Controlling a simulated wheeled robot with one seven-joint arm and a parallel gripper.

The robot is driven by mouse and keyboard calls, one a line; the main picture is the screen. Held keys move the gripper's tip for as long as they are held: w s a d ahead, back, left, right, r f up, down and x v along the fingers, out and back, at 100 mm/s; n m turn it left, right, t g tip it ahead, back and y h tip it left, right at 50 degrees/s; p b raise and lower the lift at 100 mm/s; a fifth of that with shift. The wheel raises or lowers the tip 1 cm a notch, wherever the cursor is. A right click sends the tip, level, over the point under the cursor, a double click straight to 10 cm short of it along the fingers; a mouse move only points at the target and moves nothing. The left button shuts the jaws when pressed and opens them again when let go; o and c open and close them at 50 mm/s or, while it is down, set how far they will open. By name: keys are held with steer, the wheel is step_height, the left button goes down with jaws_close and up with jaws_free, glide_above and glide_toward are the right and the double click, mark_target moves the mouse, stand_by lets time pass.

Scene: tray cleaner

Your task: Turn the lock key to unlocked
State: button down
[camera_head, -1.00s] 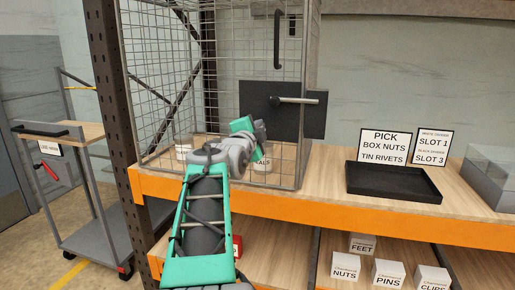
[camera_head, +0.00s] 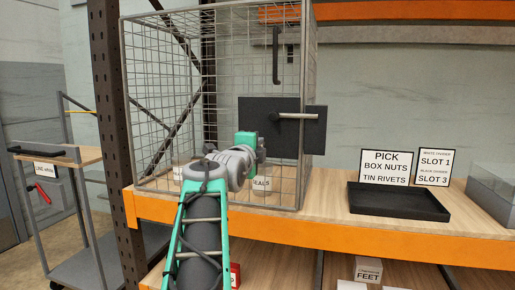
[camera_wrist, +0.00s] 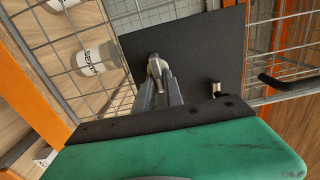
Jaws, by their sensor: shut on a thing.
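A black square lock plate (camera_head: 313,140) is on the wire cage door. A pale metal bar lies level across it, with a dark round piece at its left end. In the wrist view the plate (camera_wrist: 215,50) fills the upper middle. My gripper (camera_wrist: 160,85) is shut on a grey metal piece, the lock key (camera_wrist: 157,66), in front of the plate. A small brass-coloured stub (camera_wrist: 216,88) stands beside it on the plate. In the head view my gripper (camera_head: 262,142) is at the plate's lower left, and its fingertips are hard to make out.
The wire cage (camera_head: 160,100) stands on the wooden shelf, with white labelled containers inside. A black door pull (camera_head: 276,55) is above the plate. A black tray (camera_head: 400,203) and signs are at the right. A cart (camera_head: 85,156) stands at the left.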

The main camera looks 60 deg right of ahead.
steer(key=c, duration=1.5)
jaws_free()
steer(key=shift+o, duration=0.2)
steer(key=s+a, duration=0.1)
steer(key=a, duration=0.6)
steer(key=shift+s+a, duration=0.15)
steer(key=shift+a, duration=0.2)
